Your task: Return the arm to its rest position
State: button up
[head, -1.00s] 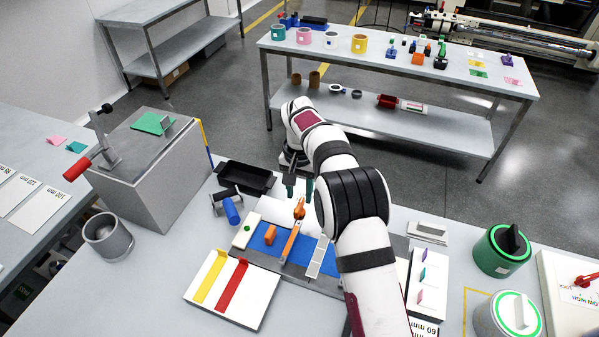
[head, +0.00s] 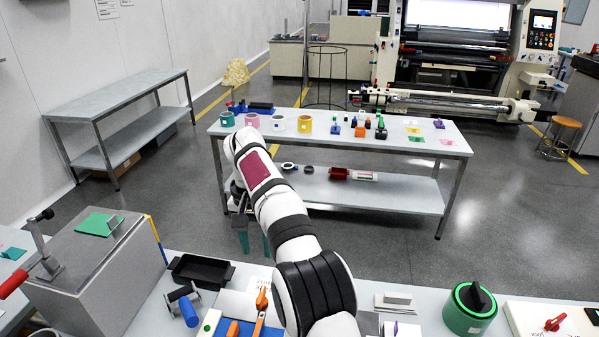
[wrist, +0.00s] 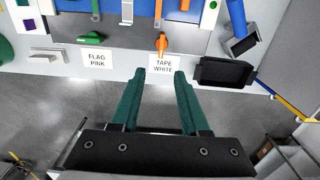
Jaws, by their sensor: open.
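In the head view my gripper (head: 254,240) hangs at the far side of the near bench, left of my arm and above the floor gap. Part of it is hidden by my own arm. No object is between the fingers.
The near bench holds a black tray (head: 202,270), a blue roller (head: 188,310), an orange-handled tool (head: 261,300) and a green round container (head: 468,308). A grey box (head: 90,275) stands at left. A far table (head: 400,142) carries rolls and small parts.

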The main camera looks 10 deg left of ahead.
jog(key=s+d+r+m, duration=0.1)
jog(key=s+d+r, duration=0.4)
jog(key=d, duration=0.4)
jog(key=s+d+r+m+y, duration=0.1)
jog(key=s+d+r+m, duration=0.15)
jog(key=s+d, duration=0.85)
jog(key=s+d+f+m, duration=0.1)
jog(key=s+d+f, duration=0.1)
jog(key=s, duration=0.6)
jog(key=s+d+f+m, duration=0.1)
jog(key=s+f, duration=0.3)
jog(key=s, duration=0.5)
jog(key=shift+d+f+y, duration=0.4)
jog(key=shift+d, duration=0.45)
